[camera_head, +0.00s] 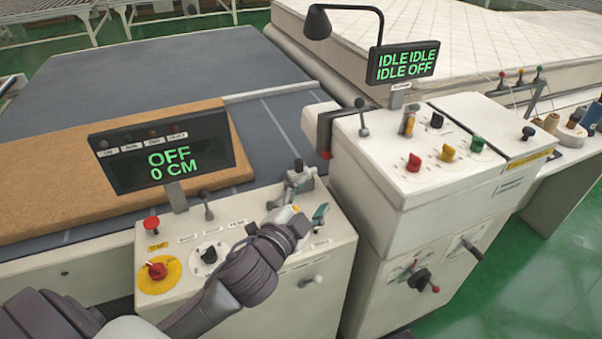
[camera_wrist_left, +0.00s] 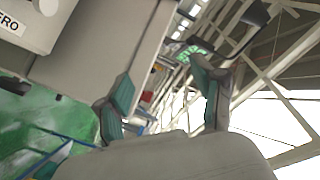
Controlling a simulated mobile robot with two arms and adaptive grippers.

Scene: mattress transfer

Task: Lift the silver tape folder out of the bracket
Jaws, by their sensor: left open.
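My left gripper (camera_head: 306,209) reaches over the control panel from the lower left in the head view. In the left wrist view its two teal-padded fingers (camera_wrist_left: 163,88) stand wide apart with nothing held between them. Just beyond the fingers in the head view is a small grey metal piece (camera_head: 299,179) at the panel's back edge, which looks like the tape folder in its bracket. The gripper partly covers it, and I cannot tell folder from bracket. No clear sight of the folder shows in the left wrist view. My right gripper is in neither view.
The panel (camera_head: 325,290) carries a red knob (camera_head: 157,271) on a yellow disc, a black dial (camera_head: 209,255) and levers. A display (camera_head: 162,152) reads OFF 0 CM. A taller white machine (camera_head: 390,235) stands close on the right. A brown pad (camera_head: 60,200) lies on the grey table.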

